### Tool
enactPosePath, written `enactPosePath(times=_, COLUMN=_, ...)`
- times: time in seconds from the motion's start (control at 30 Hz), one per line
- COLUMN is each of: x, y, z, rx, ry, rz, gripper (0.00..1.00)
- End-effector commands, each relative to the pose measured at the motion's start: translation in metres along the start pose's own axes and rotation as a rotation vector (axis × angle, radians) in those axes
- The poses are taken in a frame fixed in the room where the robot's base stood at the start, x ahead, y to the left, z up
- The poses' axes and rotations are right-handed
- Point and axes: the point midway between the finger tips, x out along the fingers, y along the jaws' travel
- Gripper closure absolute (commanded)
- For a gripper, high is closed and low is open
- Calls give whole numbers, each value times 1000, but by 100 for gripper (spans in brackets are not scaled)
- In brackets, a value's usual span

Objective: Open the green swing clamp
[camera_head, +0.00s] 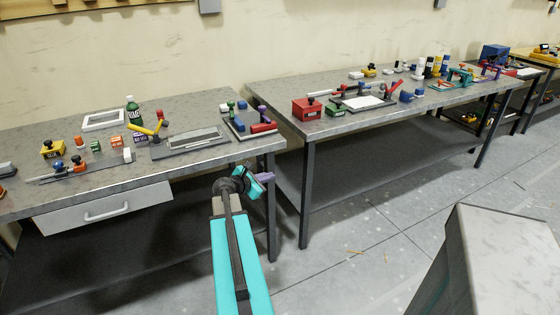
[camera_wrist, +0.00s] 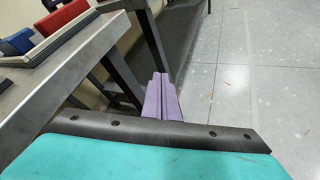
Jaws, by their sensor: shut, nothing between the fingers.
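A small green piece (camera_head: 231,106) stands upright on a grey plate at the right end of the left bench; it may be the green swing clamp, but it is too small to tell its state. A teal-green device (camera_head: 461,76) stands far along the second bench. My gripper (camera_head: 267,177) is in front of the left bench's right end, below its top and apart from both. In the wrist view its purple fingers (camera_wrist: 162,98) are together and empty, over the floor beside the bench edge. No green piece shows in the wrist view.
A red box (camera_head: 307,109) sits on the second bench. A grey block (camera_head: 500,260) stands at lower right. Floor between is open.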

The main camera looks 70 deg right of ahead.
Motion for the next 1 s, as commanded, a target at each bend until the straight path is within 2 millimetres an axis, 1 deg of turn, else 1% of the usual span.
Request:
enactPosePath(times=0.03, x=-10, y=-2, z=-23, rx=20, ry=32, rz=-4, gripper=100)
enactPosePath(times=0.07, x=-15, y=-3, z=-36, rx=35, ry=52, rz=-8, gripper=100)
enactPosePath(times=0.1, x=-23, y=-6, z=-55, rx=59, ry=81, rz=-14, gripper=100)
enactPosePath(times=0.17, x=-38, y=-11, z=-87, rx=96, ry=128, rz=-28, gripper=100)
enactPosePath(times=0.2, x=-49, y=-15, z=-109, rx=121, ry=160, rz=-41, gripper=100)
enactPosePath(times=0.27, x=-66, y=-22, z=-140, rx=159, ry=207, rz=-62, gripper=100)
enactPosePath(times=0.3, x=-77, y=-28, z=-161, rx=182, ry=238, rz=-79, gripper=100)
enactPosePath(times=0.37, x=-95, y=-39, z=-191, rx=215, ry=282, rz=-108, gripper=100)
enactPosePath(times=0.4, x=-107, y=-46, z=-210, rx=237, ry=310, rz=-127, gripper=100)
enactPosePath(times=0.47, x=-126, y=-58, z=-238, rx=268, ry=349, rz=-161, gripper=100)
enactPosePath(times=0.5, x=-139, y=-67, z=-256, rx=287, ry=373, rz=-185, gripper=100)
enactPosePath(times=0.57, x=-158, y=-81, z=-282, rx=313, ry=408, rz=-222, gripper=100)
enactPosePath(times=0.6, x=-171, y=-92, z=-298, rx=329, ry=429, rz=-250, gripper=100)
enactPosePath(times=0.67, x=-191, y=-108, z=-321, rx=354, ry=458, rz=-292, gripper=100)
enactPosePath(times=0.7, x=-204, y=-119, z=-336, rx=368, ry=476, rz=-321, gripper=100)
enactPosePath(times=0.77, x=-224, y=-138, z=-356, rx=387, ry=498, rz=-367, gripper=100)
enactPosePath(times=0.8, x=-238, y=-150, z=-369, rx=400, ry=511, rz=-397, gripper=100)
enactPosePath(times=0.87, x=-258, y=-170, z=-387, rx=417, ry=527, rz=-447, gripper=100)
enactPosePath(times=0.9, x=-271, y=-184, z=-398, rx=427, ry=536, rz=-480, gripper=100)
enactPosePath(times=0.97, x=-291, y=-205, z=-413, rx=441, ry=545, rz=-529, gripper=100)
enactPosePath(times=1.0, x=-304, y=-220, z=-422, rx=448, ry=549, rz=-564, gripper=100)
